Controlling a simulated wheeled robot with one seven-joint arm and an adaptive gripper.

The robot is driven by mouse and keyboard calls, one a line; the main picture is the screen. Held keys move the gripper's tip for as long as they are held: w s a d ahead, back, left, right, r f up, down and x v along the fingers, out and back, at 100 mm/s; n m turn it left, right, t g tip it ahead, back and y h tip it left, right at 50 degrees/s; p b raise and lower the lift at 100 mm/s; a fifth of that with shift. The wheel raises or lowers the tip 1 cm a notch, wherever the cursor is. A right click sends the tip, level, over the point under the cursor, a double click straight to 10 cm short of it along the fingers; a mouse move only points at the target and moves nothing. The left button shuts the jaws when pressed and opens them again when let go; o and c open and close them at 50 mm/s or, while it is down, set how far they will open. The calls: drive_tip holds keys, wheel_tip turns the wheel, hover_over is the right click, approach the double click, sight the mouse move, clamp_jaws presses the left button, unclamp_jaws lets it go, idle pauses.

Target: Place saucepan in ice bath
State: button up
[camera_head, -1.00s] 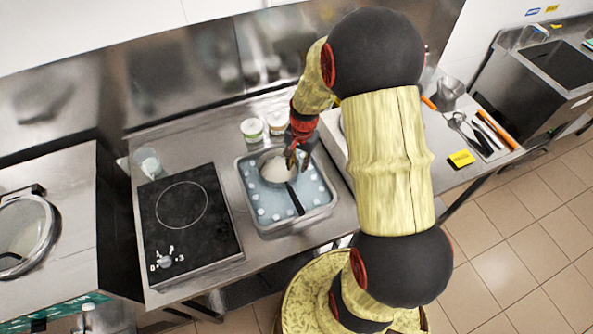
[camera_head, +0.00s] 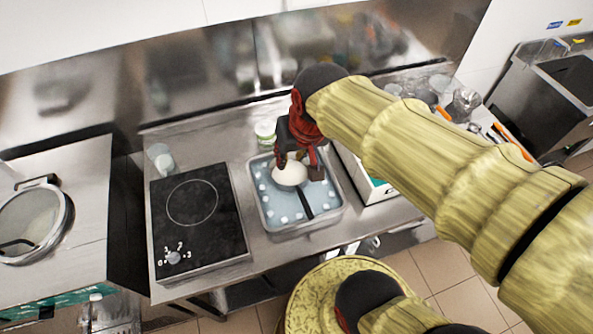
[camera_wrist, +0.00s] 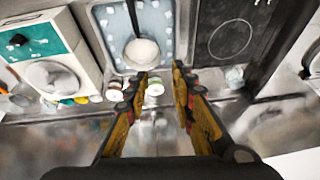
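The saucepan (camera_head: 289,175), with pale contents and a dark handle (camera_head: 304,203), sits in the ice bath (camera_head: 257,200), a metal tray of pale blue water with white ice cubes. Its handle points to the front. In the wrist view, the saucepan (camera_wrist: 142,53) is in the ice bath (camera_wrist: 96,30) at the top. My gripper (camera_head: 301,170) hangs over the far part of the bath and hides part of the saucepan's rim. In the wrist view, my gripper (camera_wrist: 161,77) has its fingers apart, with nothing held between them. The saucepan lies beyond the fingertips.
A black hob (camera_head: 197,220) is left of the bath, with a glass beaker (camera_head: 161,158) behind it. A lidded jar (camera_head: 265,132) stands behind the bath. A white and teal box (camera_head: 371,188) is close on the right. The steel back wall is close behind.

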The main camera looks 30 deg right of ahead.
drive_tip(key=s+a+r+n+t, duration=0.1)
drive_tip(key=s+a+r+n, duration=0.1)
drive_tip(key=s, duration=0.4)
drive_tip(key=shift+s+a+r+n, duration=0.25)
drive_tip(key=shift+s+r+n, duration=0.05)
drive_tip(key=shift+r+n, duration=0.25)
drive_tip(key=shift+f, duration=0.1)
